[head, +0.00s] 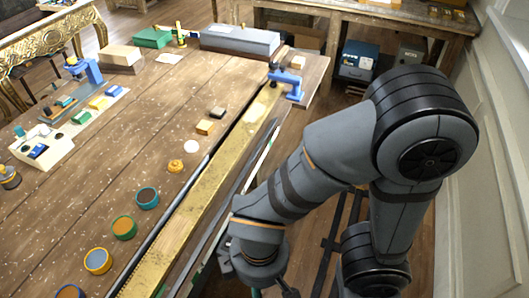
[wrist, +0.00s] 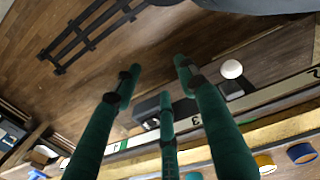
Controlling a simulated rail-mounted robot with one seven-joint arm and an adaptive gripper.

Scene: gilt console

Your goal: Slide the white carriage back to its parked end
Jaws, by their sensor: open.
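A white rounded knob (wrist: 232,68) on a small dark block stands beside a numbered white scale strip (wrist: 180,125) in the wrist view. It is the only carriage-like white part I see; I cannot tell for certain that it is the carriage. A grey block (wrist: 147,107) sits further left along the strip. My gripper (wrist: 158,78) has dark green fingers spread open and empty. In the picture the knob lies right of the fingertips; I cannot tell the depth gap. In the head view my arm hides the knob area, and the gripper is mostly cut off at the bottom.
A brass-coloured rail (head: 205,190) runs along the bench edge, with a blue bracket (head: 287,84) at its far end. Coloured round pots (head: 124,228) and small blocks (head: 205,127) stand on the wooden bench (head: 120,170). A grey long box (head: 240,40) stands at the back.

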